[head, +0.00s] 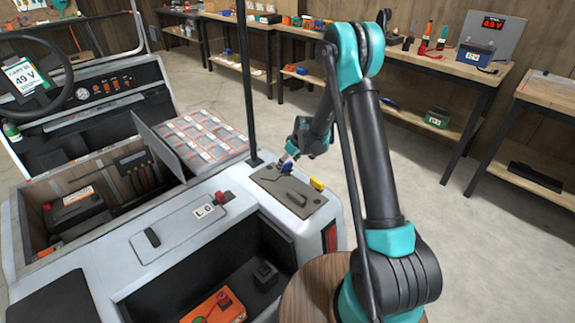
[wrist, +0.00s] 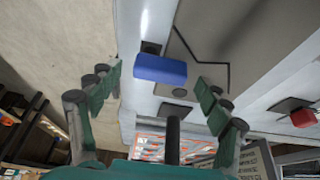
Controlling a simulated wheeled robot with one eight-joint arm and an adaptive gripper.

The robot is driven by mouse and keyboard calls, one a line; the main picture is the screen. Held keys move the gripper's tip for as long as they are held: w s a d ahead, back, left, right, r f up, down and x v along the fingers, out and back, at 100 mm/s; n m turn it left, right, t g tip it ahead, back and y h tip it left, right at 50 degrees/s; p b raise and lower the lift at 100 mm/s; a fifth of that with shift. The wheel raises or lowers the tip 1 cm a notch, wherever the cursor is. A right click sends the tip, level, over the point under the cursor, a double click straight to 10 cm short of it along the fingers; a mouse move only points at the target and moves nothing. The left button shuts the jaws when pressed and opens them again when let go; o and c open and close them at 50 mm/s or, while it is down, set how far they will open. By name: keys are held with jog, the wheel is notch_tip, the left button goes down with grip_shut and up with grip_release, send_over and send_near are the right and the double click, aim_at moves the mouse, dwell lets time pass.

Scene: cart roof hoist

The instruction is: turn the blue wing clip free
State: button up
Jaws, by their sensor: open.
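The blue wing clip (head: 286,168) is on the grey plate (head: 290,196) at the cart's rear corner, close to the black post. In the wrist view the blue wing clip (wrist: 160,69) is a blue block ahead of my gripper, with a dark piece behind it. My gripper (wrist: 158,82) is open, one finger to each side of the clip in that view. No contact with the clip shows. In the head view my gripper (head: 291,152) is just above the clip, and its fingertips are too small to make out.
A yellow clip (head: 316,184) sits at the plate's right edge. A black post (head: 246,80) stands close to my gripper. A tray of orange-and-white cells (head: 205,138) lies left of it. A red knob (head: 221,197) is by a grey lid (head: 175,228) marked L6.

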jog(key=shift+w+a+f, duration=0.15)
jog(key=shift+f, duration=0.35)
jog(key=c, duration=1.2)
jog(key=shift+o, duration=0.2)
